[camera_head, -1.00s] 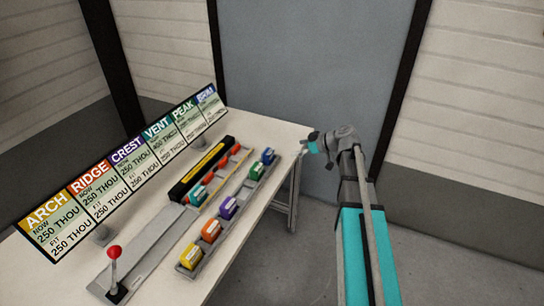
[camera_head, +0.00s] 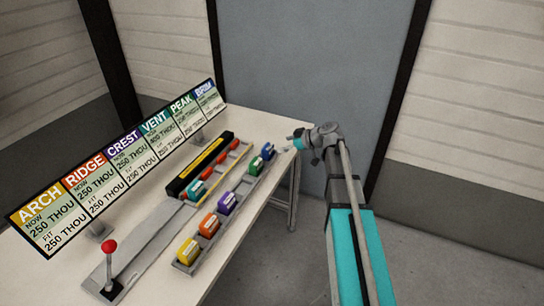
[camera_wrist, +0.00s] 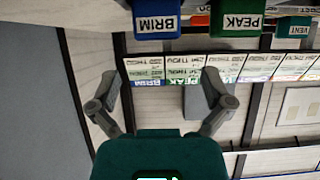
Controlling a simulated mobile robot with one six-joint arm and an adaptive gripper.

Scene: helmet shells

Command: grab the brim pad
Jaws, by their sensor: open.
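The brim pad is the blue block (camera_head: 268,151) at the far end of the tray in the head view. In the wrist view the pad (camera_wrist: 157,22) is at the top edge, with its upside-down BRIM label facing me. My gripper (camera_head: 297,142) is just right of the pad, apart from it, beyond the tray's far end. In the wrist view my gripper (camera_wrist: 162,88) has its two fingers spread with nothing between them. The pad lies beyond the fingertips, partly cut off by the frame edge.
The green PEAK pad (camera_head: 255,166) stands close beside the brim pad. Purple (camera_head: 227,204), orange (camera_head: 208,226) and yellow (camera_head: 188,252) pads follow along the tray. A black-and-yellow bar (camera_head: 200,166), a sign board (camera_head: 125,165) and a red-knobbed lever (camera_head: 110,247) are on the table.

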